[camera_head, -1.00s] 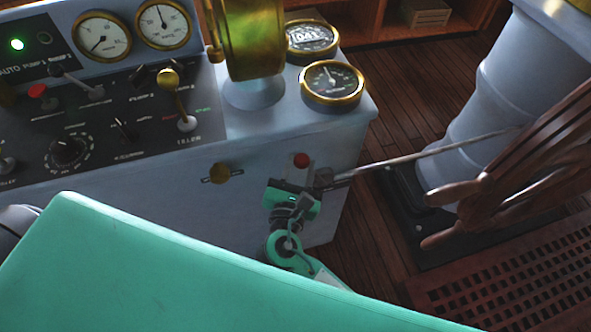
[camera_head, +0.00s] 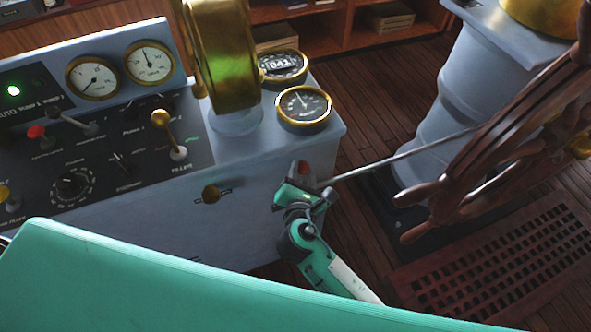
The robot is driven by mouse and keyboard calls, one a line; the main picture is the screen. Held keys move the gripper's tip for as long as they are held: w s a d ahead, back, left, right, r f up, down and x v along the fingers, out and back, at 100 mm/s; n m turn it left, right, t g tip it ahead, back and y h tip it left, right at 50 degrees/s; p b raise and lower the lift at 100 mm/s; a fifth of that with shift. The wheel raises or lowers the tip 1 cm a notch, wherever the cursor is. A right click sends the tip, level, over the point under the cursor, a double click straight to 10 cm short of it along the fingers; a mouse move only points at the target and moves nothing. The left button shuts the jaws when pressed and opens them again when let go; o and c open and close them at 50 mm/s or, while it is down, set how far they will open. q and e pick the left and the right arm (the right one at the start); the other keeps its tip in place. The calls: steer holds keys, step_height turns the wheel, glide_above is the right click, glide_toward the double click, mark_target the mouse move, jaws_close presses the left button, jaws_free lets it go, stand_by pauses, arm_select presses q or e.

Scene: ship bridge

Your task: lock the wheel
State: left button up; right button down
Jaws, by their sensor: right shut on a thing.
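The dark wooden wheel (camera_head: 480,165) stands at the right on a pale pedestal (camera_head: 440,130). A thin metal rod (camera_head: 405,154) runs from behind the wheel's spokes left to my right gripper. My right gripper (camera_head: 300,192) is shut at this end, beside the console's right face. Its fingertips are partly hidden, so the exact grip is hard to see. A large green part of my own arm covers the lower left. My left gripper is not in view.
The blue-grey console (camera_head: 245,170) carries gauges, levers and knobs at the left. A slotted wooden grating (camera_head: 500,255) lies under the wheel. Plank floor is open between console and pedestal.

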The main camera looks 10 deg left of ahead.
steer(key=w+d+m+g+p, duration=0.1)
steer(key=d+p, duration=0.1)
steer(key=p, duration=0.1)
steer(key=w+d+m+g+y+p, duration=0.1)
steer(key=w+d+m+p, duration=0.1)
steer(key=d+p, duration=0.1)
steer(key=w+d+f+m+g+y+p, duration=0.1)
steer(key=w+d+p, duration=0.1)
steer(key=p, duration=0.1)
steer(key=shift+w+d+f+m+p, duration=0.1)
steer(key=shift+w+d+m+p, duration=0.05)
steer(key=shift+d+m+p, duration=0.2)
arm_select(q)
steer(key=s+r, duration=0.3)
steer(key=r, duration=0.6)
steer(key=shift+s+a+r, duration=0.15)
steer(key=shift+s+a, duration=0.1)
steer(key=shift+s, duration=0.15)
arm_select(e)
steer(key=shift+w+d+f, duration=0.15)
steer(key=shift+d+f, duration=0.15)
steer(key=c, duration=1)
jaws_free()
steer(key=shift+f, duration=0.1)
